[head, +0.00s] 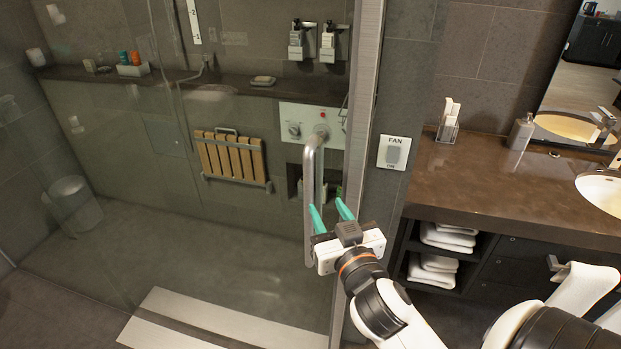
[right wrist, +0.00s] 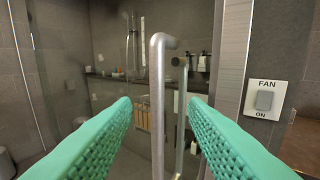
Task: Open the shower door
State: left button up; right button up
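The glass shower door (head: 240,215) fills the left and middle of the head view and looks shut against its metal side frame (head: 362,90). Its vertical metal handle (head: 309,185) stands near that frame. My right gripper (head: 330,213) is open at the lower part of the handle. In the right wrist view the handle (right wrist: 157,100) stands upright between the two green fingers (right wrist: 160,115), with space on both sides. I cannot tell how far ahead of the fingertips it is. My left gripper is not in view.
A stone vanity counter (head: 500,185) with a basin, bottle and shelved towels (head: 447,240) stands to the right. A fan switch (head: 394,153) is on the wall beside the frame. Behind the glass are a folded wooden seat (head: 232,158), a bin and a shelf.

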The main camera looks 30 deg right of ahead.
aim_at(310, 182)
jog(key=b+x, duration=0.4)
jog(key=shift+w+a+f+b, duration=0.15)
jog(key=shift+w+f+b, duration=0.2)
jog(key=shift+w, duration=0.1)
jog(key=x, duration=0.1)
jog(key=p+x, duration=0.1)
jog(key=x, duration=0.1)
jog(key=p+x, duration=0.1)
jog(key=x, duration=0.1)
jog(key=shift+r, duration=0.35)
jog(key=shift+w+d+f, duration=0.1)
jog(key=shift+w+d, duration=0.1)
jog(key=shift+w, duration=0.4)
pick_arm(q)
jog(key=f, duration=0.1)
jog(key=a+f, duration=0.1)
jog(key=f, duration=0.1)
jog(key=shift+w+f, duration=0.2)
pick_arm(e)
grip_shut()
